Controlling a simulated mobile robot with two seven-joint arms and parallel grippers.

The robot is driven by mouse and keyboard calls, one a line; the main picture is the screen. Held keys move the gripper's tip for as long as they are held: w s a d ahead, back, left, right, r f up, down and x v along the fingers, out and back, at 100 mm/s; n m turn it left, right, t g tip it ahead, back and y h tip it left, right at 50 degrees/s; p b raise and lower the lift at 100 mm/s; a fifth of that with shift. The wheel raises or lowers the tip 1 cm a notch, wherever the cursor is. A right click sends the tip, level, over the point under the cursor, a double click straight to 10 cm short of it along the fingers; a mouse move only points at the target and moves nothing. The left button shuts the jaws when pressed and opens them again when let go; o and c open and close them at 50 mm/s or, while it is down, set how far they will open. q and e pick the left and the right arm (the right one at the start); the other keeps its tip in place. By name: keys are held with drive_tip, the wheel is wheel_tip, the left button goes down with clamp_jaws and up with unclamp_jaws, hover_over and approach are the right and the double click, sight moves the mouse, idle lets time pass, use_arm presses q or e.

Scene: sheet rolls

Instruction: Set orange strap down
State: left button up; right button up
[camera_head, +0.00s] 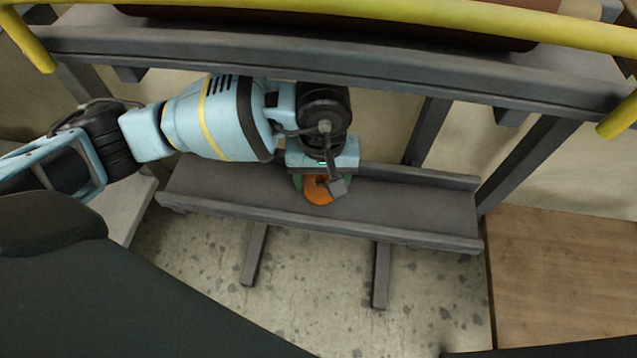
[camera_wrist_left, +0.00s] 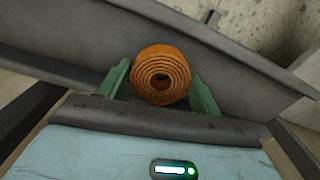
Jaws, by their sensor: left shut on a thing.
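The orange strap (camera_head: 319,191) is a coiled roll at the middle of the grey shelf (camera_head: 410,206). In the left wrist view the strap (camera_wrist_left: 162,75) shows its spiral face and dark centre hole. My left gripper (camera_head: 318,186) comes down over the shelf and is shut on the strap. Its green fingers (camera_wrist_left: 162,90) hold the roll from both sides. I cannot tell whether the strap touches the shelf surface. My right gripper is not in view.
A grey upper rack with a yellow rail (camera_head: 420,13) runs above the shelf, close over my left arm. The shelf has raised edges along its length. A wooden board (camera_head: 565,280) lies at the right. The shelf is bare on both sides of the gripper.

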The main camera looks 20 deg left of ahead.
sight(318, 177)
use_arm(q)
drive_tip(key=f, duration=0.1)
drive_tip(key=f+b, duration=0.1)
drive_tip(key=a+f, duration=0.1)
drive_tip(key=shift+w+b, duration=0.25)
drive_tip(key=shift+b, duration=0.05)
drive_tip(key=shift+f, duration=0.4)
drive_tip(key=shift+r, duration=0.1)
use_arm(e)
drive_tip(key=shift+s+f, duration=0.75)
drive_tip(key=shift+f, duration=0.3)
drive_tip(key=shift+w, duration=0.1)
use_arm(q)
drive_tip(key=shift+f, duration=0.2)
drive_tip(key=o, duration=1)
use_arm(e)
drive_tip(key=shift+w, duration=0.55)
